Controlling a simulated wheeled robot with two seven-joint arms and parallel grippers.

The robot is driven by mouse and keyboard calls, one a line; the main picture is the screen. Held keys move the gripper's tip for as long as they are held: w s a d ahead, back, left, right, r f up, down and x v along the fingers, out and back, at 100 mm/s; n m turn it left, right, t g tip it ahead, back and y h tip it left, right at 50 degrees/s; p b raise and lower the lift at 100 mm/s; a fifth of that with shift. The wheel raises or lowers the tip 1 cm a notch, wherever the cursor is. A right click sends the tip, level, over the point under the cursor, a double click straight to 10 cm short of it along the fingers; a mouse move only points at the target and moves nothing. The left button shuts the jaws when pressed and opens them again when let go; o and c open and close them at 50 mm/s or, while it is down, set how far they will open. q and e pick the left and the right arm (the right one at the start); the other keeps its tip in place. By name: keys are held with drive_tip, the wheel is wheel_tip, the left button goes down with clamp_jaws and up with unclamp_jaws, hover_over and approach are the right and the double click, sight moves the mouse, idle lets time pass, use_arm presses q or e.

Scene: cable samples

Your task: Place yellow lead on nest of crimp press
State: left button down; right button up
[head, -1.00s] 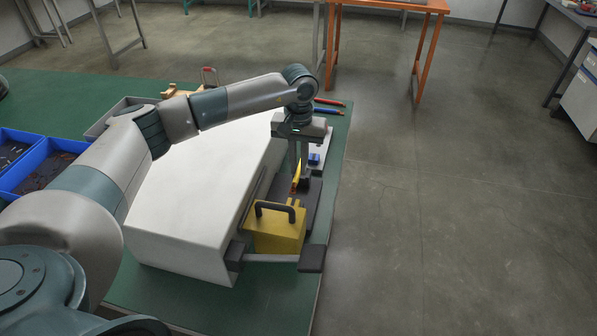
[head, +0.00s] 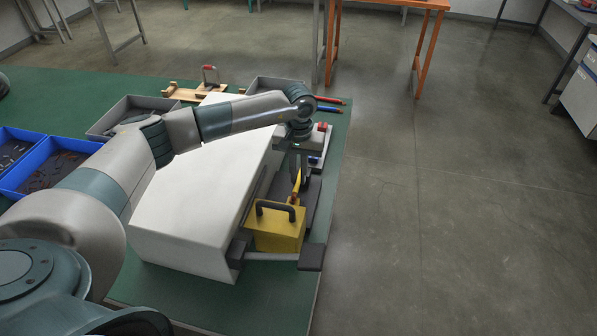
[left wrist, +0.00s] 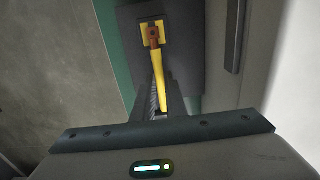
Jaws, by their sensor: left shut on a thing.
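The crimp press is a long white housing (head: 190,200) with a dark base and a yellow block (head: 277,228) with a black handle at its near end. My left gripper (head: 300,175) points down beside the housing, shut on the yellow lead (head: 296,186). In the left wrist view the yellow lead (left wrist: 159,82) runs from my left gripper (left wrist: 160,105) to an orange-brown end. That end overlaps a small yellow square (left wrist: 145,27), seemingly the nest, on a dark plate (left wrist: 188,50). I cannot tell whether it touches. My right gripper is out of view.
Blue bins (head: 28,187) and a grey tray (head: 108,125) stand at left on the green table (head: 170,290). A wooden fixture with a red handle (head: 211,75) is behind. Red and blue tools (head: 328,100) lie at the back right. Floor lies beyond the right edge.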

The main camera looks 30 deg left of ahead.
use_arm(q)
drive_tip(key=shift+f, duration=0.1)
drive_tip(key=c, duration=1.8)
unclamp_jaws()
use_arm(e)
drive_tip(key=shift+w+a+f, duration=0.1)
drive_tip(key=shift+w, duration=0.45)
use_arm(q)
drive_tip(key=shift+r, duration=0.2)
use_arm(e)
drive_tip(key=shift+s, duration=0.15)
